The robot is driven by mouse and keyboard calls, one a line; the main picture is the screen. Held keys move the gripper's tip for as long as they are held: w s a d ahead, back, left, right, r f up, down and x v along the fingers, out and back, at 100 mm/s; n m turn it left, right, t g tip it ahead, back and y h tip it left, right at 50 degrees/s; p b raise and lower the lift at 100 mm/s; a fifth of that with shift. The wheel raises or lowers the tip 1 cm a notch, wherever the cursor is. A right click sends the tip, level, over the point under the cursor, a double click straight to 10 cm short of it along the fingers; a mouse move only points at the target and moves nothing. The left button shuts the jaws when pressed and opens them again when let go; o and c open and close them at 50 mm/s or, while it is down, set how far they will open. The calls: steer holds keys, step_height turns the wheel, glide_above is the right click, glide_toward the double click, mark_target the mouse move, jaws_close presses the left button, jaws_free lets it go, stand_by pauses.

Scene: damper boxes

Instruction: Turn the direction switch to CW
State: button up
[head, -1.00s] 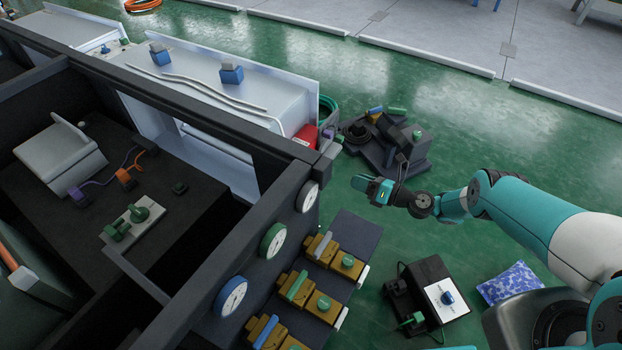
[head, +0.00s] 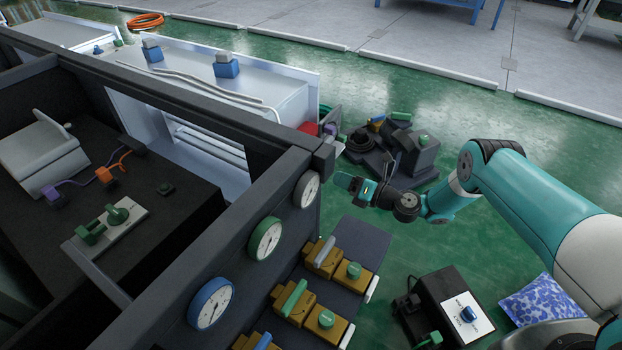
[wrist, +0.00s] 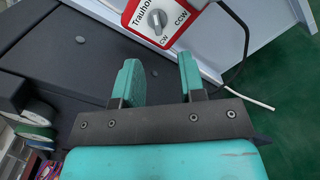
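The direction switch is a grey knob (wrist: 157,20) on a white panel with a red border (wrist: 134,12), at the top of the wrist view. CW is printed just below the knob and CCW to its right. I cannot tell clearly which mark the knob points at. In the head view only a small part of the red box (head: 309,128) shows, behind the dark frame's corner. My gripper (wrist: 160,75) is open and empty, its two teal fingers apart below the switch in the picture and not touching it. In the head view my gripper (head: 352,184) is right of the frame's corner.
A dark frame with round gauges (head: 265,238) stands left of my arm. Brown valve blocks (head: 308,305) sit below it. A dark device (head: 415,155) stands on the floor beyond my gripper. A black cable (wrist: 244,45) hangs right of the switch.

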steer(key=b+x, duration=0.8)
steer(key=x, duration=0.2)
steer(key=shift+s+b, duration=0.15)
steer(key=shift+b, duration=0.15)
steer(key=shift+a+r, duration=0.1)
steer(key=shift+a, duration=0.05)
steer(key=c, duration=0.5)
